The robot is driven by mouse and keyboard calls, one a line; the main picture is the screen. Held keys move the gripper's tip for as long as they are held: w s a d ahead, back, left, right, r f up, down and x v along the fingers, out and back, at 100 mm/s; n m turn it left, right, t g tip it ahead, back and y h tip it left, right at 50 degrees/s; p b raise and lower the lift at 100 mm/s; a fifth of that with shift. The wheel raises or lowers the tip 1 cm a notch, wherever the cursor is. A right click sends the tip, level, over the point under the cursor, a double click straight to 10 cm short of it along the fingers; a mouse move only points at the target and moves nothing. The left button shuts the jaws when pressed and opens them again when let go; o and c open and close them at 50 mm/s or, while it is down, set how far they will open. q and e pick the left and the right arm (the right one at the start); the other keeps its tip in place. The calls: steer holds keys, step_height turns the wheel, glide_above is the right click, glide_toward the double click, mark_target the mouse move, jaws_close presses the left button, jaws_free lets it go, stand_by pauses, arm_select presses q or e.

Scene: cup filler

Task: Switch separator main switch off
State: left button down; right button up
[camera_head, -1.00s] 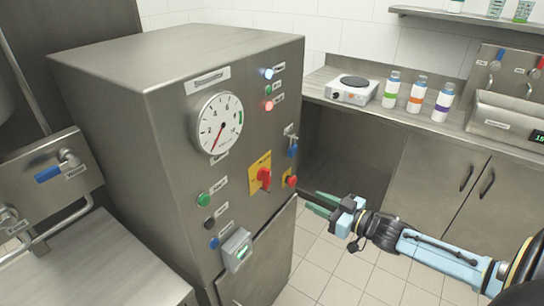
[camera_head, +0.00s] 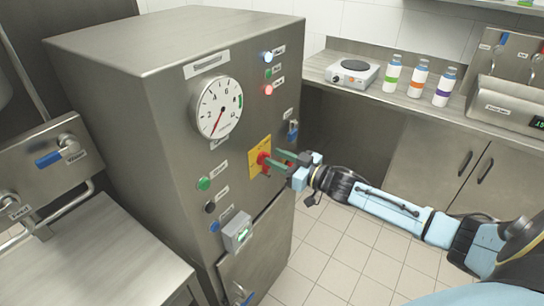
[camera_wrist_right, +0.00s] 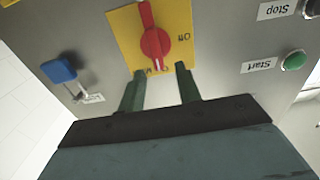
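The separator main switch is a red rotary knob (camera_head: 264,163) on a yellow plate (camera_head: 256,150) on the front of the steel cabinet (camera_head: 176,130). In the right wrist view the red knob (camera_wrist_right: 154,42) stands just beyond my fingertips, its bar nearly upright in the picture. My right gripper (camera_head: 279,159) is open, with its green fingers pointing at the knob. In the right wrist view the fingertips (camera_wrist_right: 160,72) lie apart, below the knob and over the plate's lower edge, with nothing between them. My left gripper is not in view.
Near the switch are a blue padlock or key tag (camera_head: 292,133), a green button (camera_head: 204,183), a black button (camera_head: 210,207) and a grey box (camera_head: 237,232). A dial gauge (camera_head: 218,107) sits above. A counter with several bottles and a hotplate (camera_head: 352,72) stands behind right.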

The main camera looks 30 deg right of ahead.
steer(key=shift+x, duration=1.2)
steer(key=shift+c, duration=0.2)
jaws_close()
